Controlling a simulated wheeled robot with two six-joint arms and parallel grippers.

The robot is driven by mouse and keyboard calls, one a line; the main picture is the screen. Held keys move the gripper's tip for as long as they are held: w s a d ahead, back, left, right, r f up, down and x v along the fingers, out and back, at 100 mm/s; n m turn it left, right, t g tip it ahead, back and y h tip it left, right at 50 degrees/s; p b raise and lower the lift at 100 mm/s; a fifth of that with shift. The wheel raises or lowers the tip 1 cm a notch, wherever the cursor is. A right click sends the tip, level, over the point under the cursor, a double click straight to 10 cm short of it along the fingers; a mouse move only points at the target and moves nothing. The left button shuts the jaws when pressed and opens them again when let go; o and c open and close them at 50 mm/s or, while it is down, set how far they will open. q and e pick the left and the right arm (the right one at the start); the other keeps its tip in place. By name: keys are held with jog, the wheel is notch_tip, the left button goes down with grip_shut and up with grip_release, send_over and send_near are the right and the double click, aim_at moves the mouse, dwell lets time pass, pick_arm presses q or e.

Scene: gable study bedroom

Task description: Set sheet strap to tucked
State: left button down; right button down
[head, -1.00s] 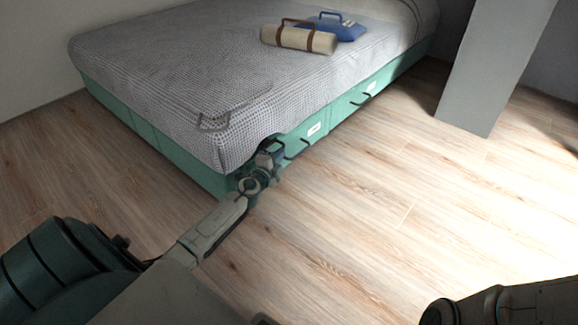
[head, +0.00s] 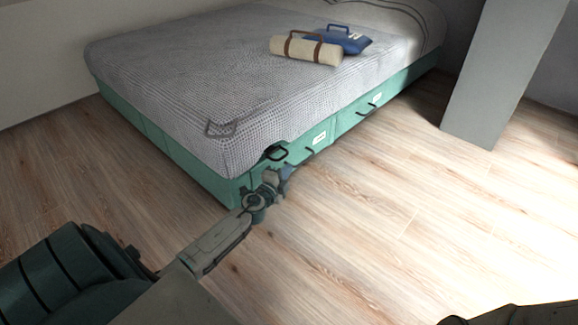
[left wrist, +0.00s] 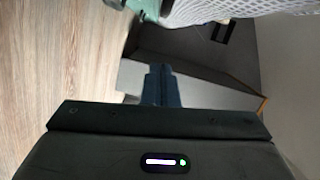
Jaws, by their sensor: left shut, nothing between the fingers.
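The bed wears a pale grey woven sheet (head: 225,75) over a teal base (head: 185,163). A black loop (head: 276,153) hangs at the sheet's lower edge, near the front corner. A flat dark loop (head: 222,129) lies on top of that corner. I cannot tell for sure which is the sheet strap. My left gripper (head: 284,178) is just below and right of the hanging loop, apart from it. Its fingers (left wrist: 160,86) are shut and empty in the left wrist view. The sheet's edge (left wrist: 230,10) shows at the top there. My right gripper is out of view.
The base has drawers with dark handles (head: 310,152) and white labels along its right side. A cream roll with brown straps (head: 306,50) and a blue bag (head: 345,40) lie on the bed. A grey post (head: 490,75) stands right. The wood floor (head: 400,230) between is clear.

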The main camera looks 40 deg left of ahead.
pick_arm(q)
jog(key=s+d, duration=0.1)
jog(key=s, duration=0.5)
jog(key=shift+s+r, duration=0.25)
jog(key=shift+s, duration=0.1)
jog(key=shift+d, duration=0.1)
